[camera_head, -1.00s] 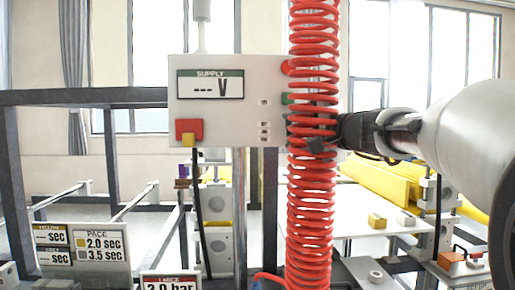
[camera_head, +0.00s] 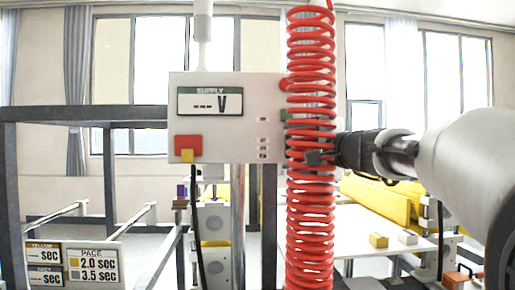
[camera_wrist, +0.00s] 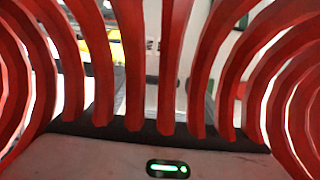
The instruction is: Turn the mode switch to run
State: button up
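A light grey control box (camera_head: 220,132) hangs at the centre of the head view. It carries a "SUPPLY --- V" display (camera_head: 210,101), a red and yellow switch (camera_head: 188,148) at lower left, and small white labels (camera_head: 262,139) at right. A red and a green control at its right edge are partly covered by a red coiled hose (camera_head: 311,215). No mode switch can be clearly made out; the hose hides that side. My gripper (camera_head: 318,157) reaches in from the right at the hose. The wrist view is filled by hose coils (camera_wrist: 165,70); fingers are not distinguishable there.
The red hose hangs in front of the box's right edge, between box and arm. A dark frame (camera_head: 75,113) stands at left, with a pace sign (camera_head: 95,265) below.

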jog(key=shift+s, duration=0.1)
jog(key=v, duration=1.7)
jog(key=shift+s, duration=0.15)
